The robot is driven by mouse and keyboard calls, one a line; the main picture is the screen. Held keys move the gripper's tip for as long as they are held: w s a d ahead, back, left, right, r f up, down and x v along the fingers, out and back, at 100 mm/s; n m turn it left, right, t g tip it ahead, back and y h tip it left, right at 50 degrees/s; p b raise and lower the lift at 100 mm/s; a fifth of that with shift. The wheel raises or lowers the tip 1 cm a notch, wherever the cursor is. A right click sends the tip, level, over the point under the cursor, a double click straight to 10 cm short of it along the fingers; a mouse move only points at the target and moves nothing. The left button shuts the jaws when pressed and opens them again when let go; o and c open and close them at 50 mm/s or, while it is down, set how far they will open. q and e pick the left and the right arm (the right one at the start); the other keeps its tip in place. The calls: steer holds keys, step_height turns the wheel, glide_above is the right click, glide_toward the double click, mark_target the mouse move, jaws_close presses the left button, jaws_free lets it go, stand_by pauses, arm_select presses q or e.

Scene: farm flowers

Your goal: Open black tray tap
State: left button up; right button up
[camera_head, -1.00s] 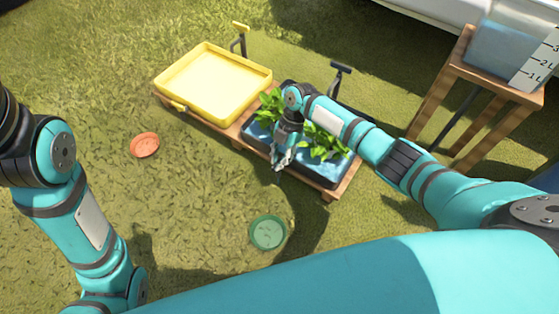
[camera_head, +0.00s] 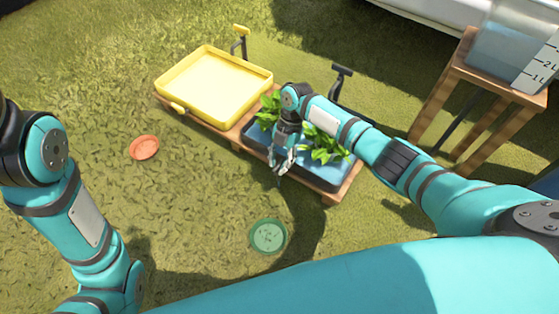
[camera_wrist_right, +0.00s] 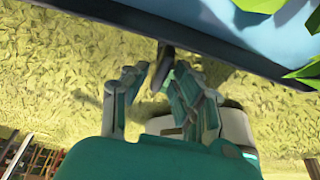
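The black tray (camera_head: 335,186) holds blue water and leafy green plants on a low wooden stand. My right gripper (camera_head: 282,166) is at its near edge, pointing down, with its fingers apart. In the right wrist view a dark tap piece (camera_wrist_right: 163,66) sticks out from the tray's edge between the fingertips of my right gripper (camera_wrist_right: 162,72). I cannot tell whether the fingers touch it. Most of the tap is hidden by the gripper in the head view. My left arm stands at the left; its gripper is out of view.
A yellow tray (camera_head: 262,84) with a yellow tap (camera_head: 178,107) sits left of the black tray on the wooden stand (camera_head: 336,197). An orange dish (camera_head: 145,147) and a green dish (camera_head: 268,236) lie on the grass. A wooden table (camera_head: 490,87) with a water tank (camera_head: 510,50) stands right.

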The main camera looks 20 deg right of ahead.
steer(key=shift+o, duration=0.4)
steer(key=shift+r, duration=0.1)
steer(key=v, duration=1.1)
steer(key=shift+r, duration=0.4)
steer(key=shift+w, duration=0.15)
